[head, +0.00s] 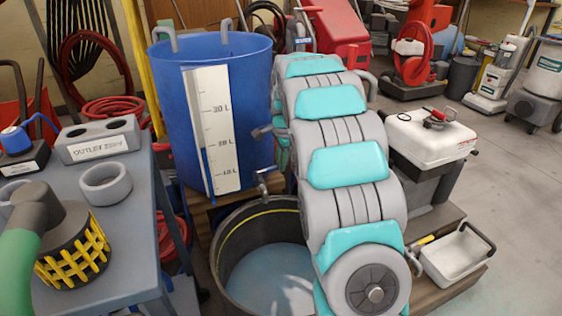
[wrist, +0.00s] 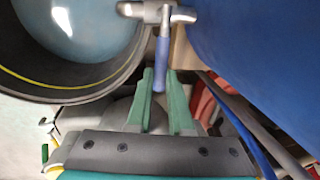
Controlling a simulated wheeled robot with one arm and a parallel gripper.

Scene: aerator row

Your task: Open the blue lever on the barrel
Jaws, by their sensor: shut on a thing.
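The blue barrel (head: 250,110) with a white litre scale stands left of centre in the head view; its side fills the upper right of the wrist view (wrist: 270,60). A grey metal tap (wrist: 155,12) is at the top of the wrist view. Its blue lever (wrist: 162,66) points down the picture between the green fingertips of my gripper (wrist: 162,78). My gripper is shut on the lever.
A dark round tub (head: 225,250) with a yellow line and water inside stands below the tap. A grey table (head: 120,275) with a yellow-caged part (head: 75,255) is at the left. A white-topped box (head: 430,135) and a white tray (head: 455,258) are right of my arm.

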